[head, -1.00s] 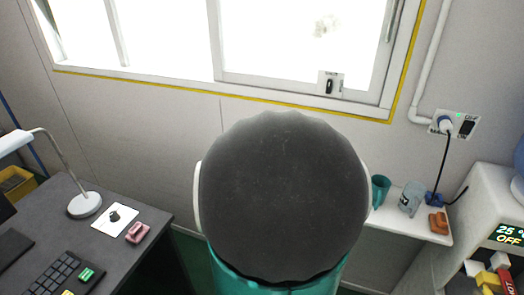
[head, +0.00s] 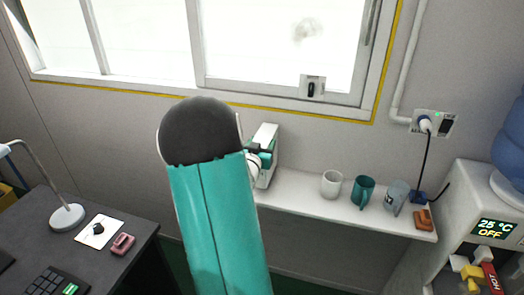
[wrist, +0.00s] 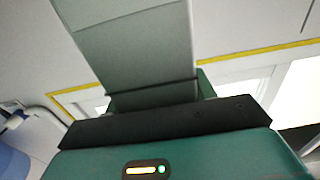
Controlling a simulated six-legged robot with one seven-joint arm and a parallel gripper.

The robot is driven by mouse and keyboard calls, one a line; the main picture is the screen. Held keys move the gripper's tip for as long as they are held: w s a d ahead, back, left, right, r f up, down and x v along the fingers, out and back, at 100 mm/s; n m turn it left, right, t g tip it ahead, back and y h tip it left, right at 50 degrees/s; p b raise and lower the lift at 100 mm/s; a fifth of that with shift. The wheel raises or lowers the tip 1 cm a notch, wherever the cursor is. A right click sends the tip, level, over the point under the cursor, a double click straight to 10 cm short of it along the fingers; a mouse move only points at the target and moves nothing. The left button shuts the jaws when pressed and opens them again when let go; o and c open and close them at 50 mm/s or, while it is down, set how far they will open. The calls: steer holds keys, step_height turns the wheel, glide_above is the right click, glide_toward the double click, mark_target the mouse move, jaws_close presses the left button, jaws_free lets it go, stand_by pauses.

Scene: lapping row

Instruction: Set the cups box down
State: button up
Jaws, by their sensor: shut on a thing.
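The cups box (head: 267,131) is a pale box whose upper part shows past my arm in the head view, at the left part of the white wall shelf (head: 290,190). In the wrist view the box (wrist: 140,50) is a large grey-green block straight ahead of the gripper. My gripper (head: 260,151) is shut on the box, and my arm covers much of both. I cannot tell whether the box touches the shelf.
On the shelf, to the right, stand a white cup (head: 331,184), a teal cup (head: 363,192), a greyish cup (head: 396,196) and an orange-brown object (head: 424,219). A water dispenser (head: 480,215) is at the right. A dark desk (head: 135,250) is at the left.

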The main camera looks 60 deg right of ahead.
steer(key=shift+f, duration=1.25)
steer(key=shift+f, duration=0.15)
steer(key=o, duration=1.4)
steer(key=a, duration=0.4)
steer(key=s+a, duration=0.1)
steer(key=a, duration=0.3)
steer(key=s+a, duration=0.1)
steer(key=a, duration=0.3)
steer(key=shift+w, duration=0.1)
